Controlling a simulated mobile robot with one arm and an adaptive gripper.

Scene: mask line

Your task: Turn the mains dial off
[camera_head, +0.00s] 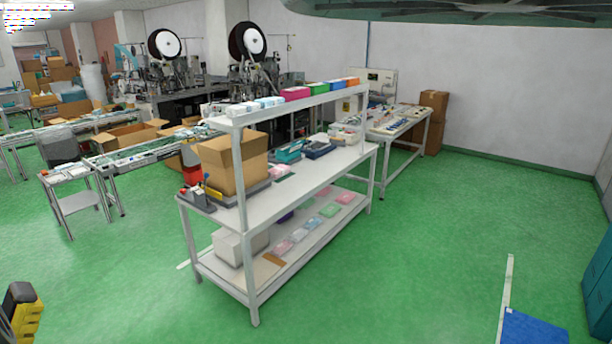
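I cannot make out a mains dial for certain. A pale box or panel (381,77) with small dark and coloured details is at the back wall, behind the far table; it is too small to tell whether it carries a dial. A small device with red and yellow parts (199,194) sits at the near left end of the white workbench (325,172); its details are unclear.
A cardboard box (232,163) stands on the workbench, and coloured packs lie on its lower shelf (268,278). A far table (400,124) and stacked cartons (433,103) are behind. A yellow and black object (22,312) is at lower left.

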